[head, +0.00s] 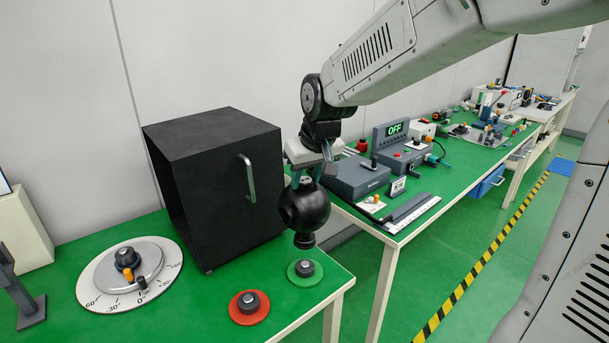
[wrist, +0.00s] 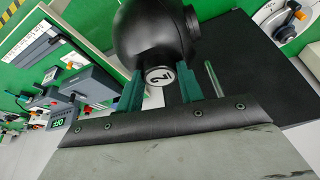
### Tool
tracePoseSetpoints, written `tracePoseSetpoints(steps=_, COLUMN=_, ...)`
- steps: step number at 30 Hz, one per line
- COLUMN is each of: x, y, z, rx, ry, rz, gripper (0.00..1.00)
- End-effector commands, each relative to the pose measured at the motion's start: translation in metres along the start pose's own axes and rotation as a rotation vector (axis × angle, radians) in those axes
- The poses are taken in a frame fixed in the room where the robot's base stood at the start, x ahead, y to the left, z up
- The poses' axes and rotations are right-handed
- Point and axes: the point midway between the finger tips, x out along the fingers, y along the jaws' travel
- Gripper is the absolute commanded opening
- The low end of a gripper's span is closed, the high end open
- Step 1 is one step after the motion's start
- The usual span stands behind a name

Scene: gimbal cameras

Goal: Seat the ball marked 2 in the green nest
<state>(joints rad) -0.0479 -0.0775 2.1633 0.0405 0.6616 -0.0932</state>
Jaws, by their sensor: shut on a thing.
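The ball (head: 305,210) is black, with a short stub pointing down in the head view. In the wrist view the ball (wrist: 150,35) carries a white disc marked 2 on the end facing my gripper. My gripper (head: 308,177) is shut on the ball's marked end, with its teal fingers (wrist: 160,88) on both sides of the disc. The green nest (head: 293,277) is a green ring around a dark raised centre on the bench. The ball hangs above it, with a gap between the stub and the nest. The wrist view does not clearly show the nest.
A red nest (head: 237,313) lies left of the green one. A black cabinet (head: 205,190) with a metal handle stands close behind the ball. A round dial (head: 100,297) is at the left. A second bench (head: 405,238) with devices stands right, across a gap.

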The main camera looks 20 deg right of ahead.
Motion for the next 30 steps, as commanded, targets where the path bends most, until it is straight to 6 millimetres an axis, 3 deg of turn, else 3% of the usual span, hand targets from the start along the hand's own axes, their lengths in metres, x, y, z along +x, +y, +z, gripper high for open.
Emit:
tracePoseSetpoints(steps=5, x=-0.002, y=-0.001, z=0.003, rx=-0.001, ry=0.002, rz=-0.001, gripper=0.00)
tracePoseSetpoints(steps=21, x=0.042, y=-0.003, z=0.020, rx=-0.004, ry=-0.001, rz=-0.002, gripper=0.00)
tracePoseSetpoints(steps=30, x=0.052, y=-0.003, z=0.024, rx=-0.004, ry=0.001, rz=-0.002, gripper=0.00)
